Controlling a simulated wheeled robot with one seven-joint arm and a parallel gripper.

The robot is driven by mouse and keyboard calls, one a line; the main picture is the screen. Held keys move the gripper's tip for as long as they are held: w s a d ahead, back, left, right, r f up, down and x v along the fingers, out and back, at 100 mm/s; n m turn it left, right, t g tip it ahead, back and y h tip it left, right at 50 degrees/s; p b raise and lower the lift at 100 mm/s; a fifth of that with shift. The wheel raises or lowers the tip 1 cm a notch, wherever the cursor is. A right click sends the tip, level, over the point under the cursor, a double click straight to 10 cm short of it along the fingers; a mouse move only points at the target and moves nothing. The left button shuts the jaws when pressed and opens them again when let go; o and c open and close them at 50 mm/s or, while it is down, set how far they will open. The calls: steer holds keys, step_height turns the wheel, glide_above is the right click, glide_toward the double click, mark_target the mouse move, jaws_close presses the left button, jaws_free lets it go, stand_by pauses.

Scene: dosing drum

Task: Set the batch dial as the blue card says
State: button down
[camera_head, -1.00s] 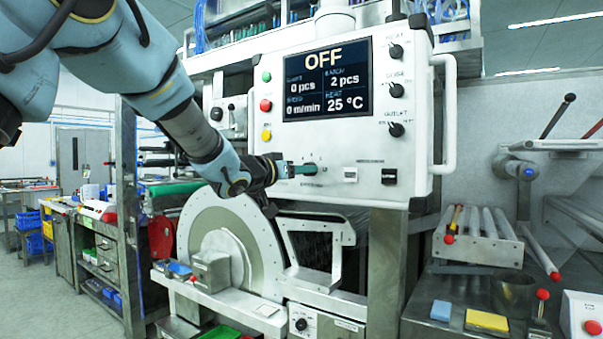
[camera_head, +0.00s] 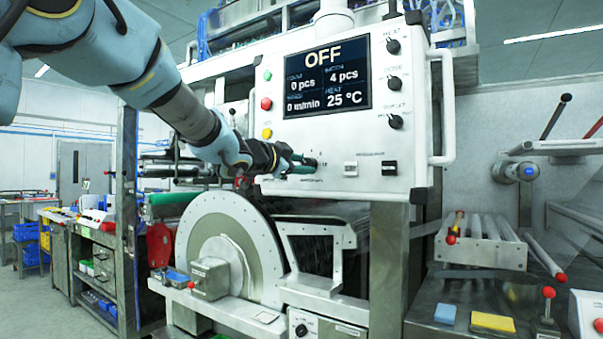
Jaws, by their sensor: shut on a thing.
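My gripper (camera_head: 290,161) is at the lower left of the white control panel (camera_head: 285,126), shut on the batch dial (camera_head: 310,162). The gripper's fingers cover most of the dial, so its pointer is hard to make out. The dark screen (camera_head: 327,80) above reads OFF, 0 pcs, batch 4 pcs, 0 m/min and 25 °C. A blue block or card (camera_head: 445,313) lies on the metal bench at the lower right. No writing on it can be read.
Three black knobs, the top one heat (camera_head: 393,46), line the panel's right side. A white handle (camera_head: 448,110) stands out at its right edge. Green, red and yellow buttons (camera_head: 266,104) are left of the screen. A large drum disc (camera_head: 230,240) is below.

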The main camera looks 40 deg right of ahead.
steer(key=shift+m+b, duration=1.85)
steer(key=shift+m, duration=1.55)
steer(key=shift+c, duration=2.1)
jaws_free()
steer(key=shift+a, duration=0.1)
steer(key=b+v, duration=0.1)
steer(key=v, duration=0.9)
steer(key=shift+s+a, duration=0.3)
steer(key=shift+r, duration=0.1)
